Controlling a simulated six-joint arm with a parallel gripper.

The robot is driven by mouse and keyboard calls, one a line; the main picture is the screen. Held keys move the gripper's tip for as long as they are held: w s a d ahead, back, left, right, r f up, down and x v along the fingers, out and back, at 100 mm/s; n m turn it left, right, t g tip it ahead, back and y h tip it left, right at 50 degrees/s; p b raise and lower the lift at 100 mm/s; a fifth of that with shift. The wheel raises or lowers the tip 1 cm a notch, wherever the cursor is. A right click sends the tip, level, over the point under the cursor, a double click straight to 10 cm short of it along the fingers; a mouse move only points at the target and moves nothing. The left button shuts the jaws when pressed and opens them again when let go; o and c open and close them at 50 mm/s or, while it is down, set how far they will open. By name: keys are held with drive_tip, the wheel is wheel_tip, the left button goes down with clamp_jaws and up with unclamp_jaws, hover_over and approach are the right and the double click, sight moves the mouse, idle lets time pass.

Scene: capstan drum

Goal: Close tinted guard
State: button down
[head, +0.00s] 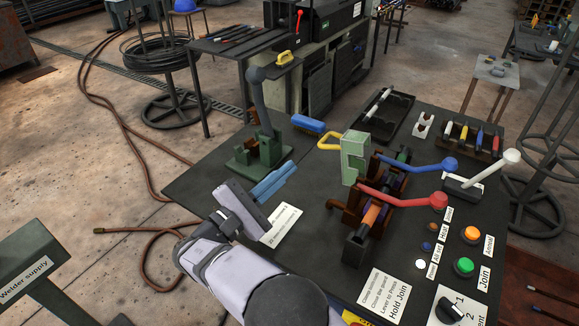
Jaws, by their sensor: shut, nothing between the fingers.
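A pale green upright piece (355,158) with a yellow handle (331,141) stands at the middle of the bench, at the back left of the welding clamps (368,214). It looks like the guard, standing up and clear of the clamps; its tint is hard to make out. The clamps carry a red-handled lever (402,199) and a blue-handled lever (420,164). My gripper (282,174), with blue fingers, is shut and empty. It is above the left part of the bench, to the left of the green piece and apart from it.
A green lever tool (257,135) with a tall grey handle stands behind my gripper. A blue-handled object (307,123) lies near it. A white-knobbed lever (490,174), push buttons (464,266) and a rack of coloured tools (473,137) are at the right. An instruction card (283,223) lies in front.

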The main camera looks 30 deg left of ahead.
drive_tip(key=p+x, duration=0.1)
drive_tip(key=x, duration=0.7)
drive_tip(key=shift+w, duration=0.4)
drive_tip(key=shift+d+r, duration=0.15)
drive_tip(key=d+r+m+g+y+b, duration=0.1)
drive_tip(key=d+r+m+g+b, duration=0.1)
drive_tip(key=d+m+b, duration=0.7)
drive_tip(key=d+r+m+g+b, duration=0.2)
drive_tip(key=d+m+b, duration=0.8)
drive_tip(key=b, duration=1)
drive_tip(key=shift+d+g+y, duration=0.3)
drive_tip(key=shift+d+y, duration=0.05)
drive_tip(key=shift+y, duration=0.05)
drive_tip(key=shift+r, duration=0.1)
drive_tip(key=shift+s, duration=0.15)
